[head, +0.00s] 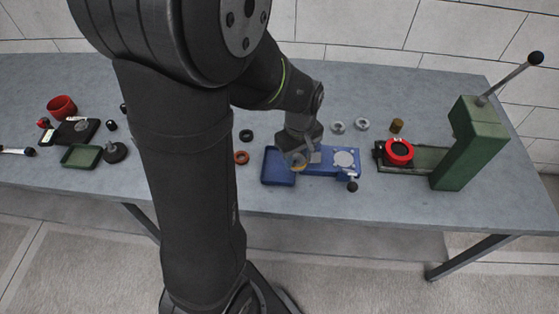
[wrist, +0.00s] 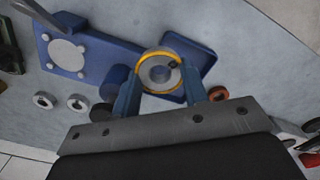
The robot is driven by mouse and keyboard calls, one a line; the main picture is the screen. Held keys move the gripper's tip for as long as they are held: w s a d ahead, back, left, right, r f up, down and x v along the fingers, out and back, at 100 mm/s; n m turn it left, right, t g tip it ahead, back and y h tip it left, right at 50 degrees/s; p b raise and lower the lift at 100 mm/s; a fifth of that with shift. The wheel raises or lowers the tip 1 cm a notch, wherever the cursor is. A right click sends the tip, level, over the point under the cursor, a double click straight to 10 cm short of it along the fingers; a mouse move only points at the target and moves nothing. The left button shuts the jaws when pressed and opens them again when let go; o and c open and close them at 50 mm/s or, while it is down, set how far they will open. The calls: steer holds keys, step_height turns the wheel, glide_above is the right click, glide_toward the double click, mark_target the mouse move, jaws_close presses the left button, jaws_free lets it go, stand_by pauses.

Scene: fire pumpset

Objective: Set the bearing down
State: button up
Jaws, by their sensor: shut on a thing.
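My gripper (wrist: 160,80) is shut on the bearing (wrist: 160,72), a grey metal ring with a yellow-gold edge. The bearing sits between the two blue fingers in the wrist view. In the head view the bearing (head: 298,164) is small and partly hidden by my gripper (head: 299,152). It is over the blue fixture, near the right side of its shallow blue tray (head: 279,180). In the wrist view the tray (wrist: 200,57) shows behind the bearing. I cannot tell whether the bearing touches the fixture.
A round silver plate (head: 344,159) is at the blue fixture's right end. The green press (head: 461,145) stands further right, with a red ring (head: 399,147) on its base. Two silver rings (head: 338,127) lie behind. A black ring (head: 246,135) and orange ring (head: 241,157) lie left.

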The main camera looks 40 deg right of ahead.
glide_above(279, 167)
step_height(279, 167, down, 4)
steer(key=shift+s, duration=0.1)
steer(key=shift+f, duration=2)
steer(key=shift+f, duration=0.1)
steer(key=o, duration=1.1)
step_height(279, 167, up, 12)
